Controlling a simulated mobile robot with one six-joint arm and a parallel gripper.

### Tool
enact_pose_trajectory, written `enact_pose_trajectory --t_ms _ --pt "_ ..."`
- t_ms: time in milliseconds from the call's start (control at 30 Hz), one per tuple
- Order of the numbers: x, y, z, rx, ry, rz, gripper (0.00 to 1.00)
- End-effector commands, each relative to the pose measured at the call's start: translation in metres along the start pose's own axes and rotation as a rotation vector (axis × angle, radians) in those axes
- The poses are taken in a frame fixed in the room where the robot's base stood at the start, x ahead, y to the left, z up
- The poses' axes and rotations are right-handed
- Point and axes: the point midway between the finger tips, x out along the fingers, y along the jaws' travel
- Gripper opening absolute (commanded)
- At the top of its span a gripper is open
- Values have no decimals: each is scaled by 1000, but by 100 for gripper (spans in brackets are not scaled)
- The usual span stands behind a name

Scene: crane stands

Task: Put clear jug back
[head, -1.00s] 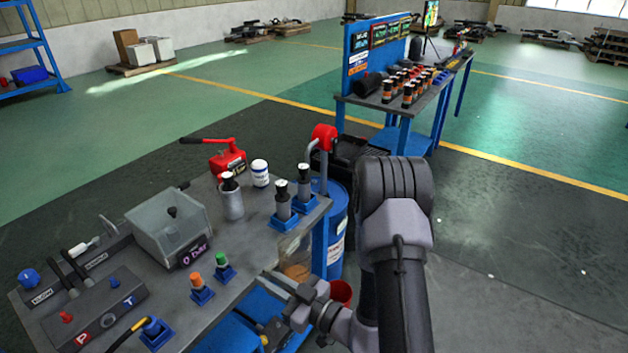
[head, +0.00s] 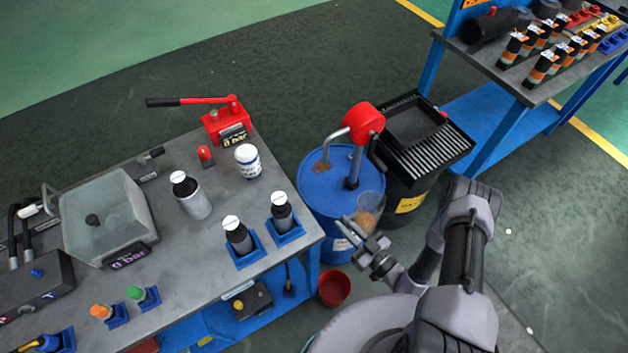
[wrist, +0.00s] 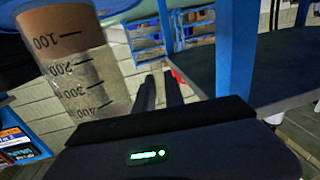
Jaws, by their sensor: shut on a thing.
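The clear jug (head: 370,207), with brown contents in its lower part, is in front of the blue drum (head: 325,190) in the head view. My gripper (head: 365,229) is shut at the jug's near side, apparently on its handle, though the grip itself is not clear. In the wrist view the jug (wrist: 85,75) appears upside down at the left, with marks from 100 to 400. The two dark fingers (wrist: 158,92) are beside it.
The drum carries a red-headed pump (head: 364,122). Behind it stands a black drum with a grated tray (head: 440,150). The workbench (head: 180,255) at left holds bottles and a clear tank. A red bucket (head: 334,288) is on the floor below. A second bench (head: 535,85) is at back right.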

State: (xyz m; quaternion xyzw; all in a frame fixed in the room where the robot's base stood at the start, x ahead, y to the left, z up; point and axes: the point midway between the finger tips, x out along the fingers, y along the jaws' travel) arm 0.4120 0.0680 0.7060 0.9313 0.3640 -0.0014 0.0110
Motion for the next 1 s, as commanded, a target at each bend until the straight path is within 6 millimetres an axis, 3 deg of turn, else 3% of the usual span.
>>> enact_pose_trajectory --t_ms 133,400,533,767,900,1000 --pt "18 -11 10 -2 3 -19 0" --pt "113 -12 11 -5 7 -18 0" --pt "149 -11 10 -3 5 -14 0" --pt "176 -11 8 -1 4 -11 0" --pt "178 -11 40 2 1 -9 0" --pt "178 -11 45 1 2 -9 0"
